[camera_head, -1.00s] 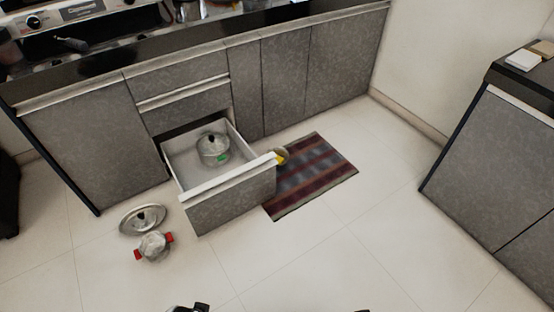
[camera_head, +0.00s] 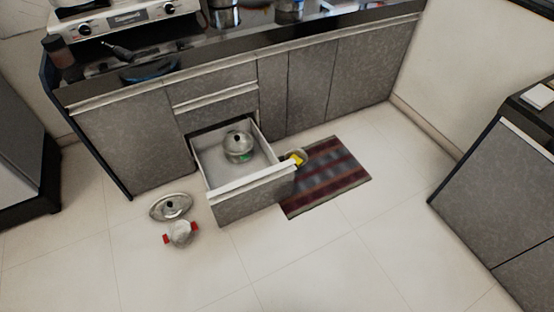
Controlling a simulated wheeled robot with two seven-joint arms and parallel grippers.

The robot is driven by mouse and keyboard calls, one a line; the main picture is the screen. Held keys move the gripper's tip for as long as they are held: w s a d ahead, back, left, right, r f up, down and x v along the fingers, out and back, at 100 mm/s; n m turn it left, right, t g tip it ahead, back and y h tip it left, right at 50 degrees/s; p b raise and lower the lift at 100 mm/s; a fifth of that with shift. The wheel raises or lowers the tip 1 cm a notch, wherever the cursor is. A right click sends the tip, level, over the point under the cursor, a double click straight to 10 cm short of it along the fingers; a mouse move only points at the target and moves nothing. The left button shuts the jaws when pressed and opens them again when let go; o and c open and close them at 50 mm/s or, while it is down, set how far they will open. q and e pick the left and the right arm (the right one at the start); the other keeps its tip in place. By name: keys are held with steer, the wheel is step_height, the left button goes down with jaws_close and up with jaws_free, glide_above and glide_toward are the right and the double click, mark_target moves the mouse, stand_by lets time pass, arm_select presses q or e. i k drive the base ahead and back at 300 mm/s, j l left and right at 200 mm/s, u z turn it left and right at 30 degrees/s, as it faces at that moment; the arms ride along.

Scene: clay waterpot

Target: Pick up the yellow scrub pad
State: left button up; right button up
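A small yellow thing (camera_head: 297,159), which looks like the yellow scrub pad, shows just right of the open drawer's front corner. It lies against a small round greyish object (camera_head: 301,152) at the near left edge of the striped mat. The drawer front hides part of it, and I cannot tell whether it rests in or beside the round object. Neither of my grippers is in view.
The open drawer (camera_head: 251,186) juts from the counter and holds a lidded pot (camera_head: 238,146). A metal lid (camera_head: 171,206) and a red-handled pot (camera_head: 181,233) are on the floor. The striped mat (camera_head: 335,180) lies right.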

mark_target(299, 162)
steer(key=i+l+u, duration=0.5)
steer(key=l, duration=0.2)
steer(key=i+l+u, duration=0.25)
steer(key=i+l, duration=0.05)
steer(key=l, duration=0.1)
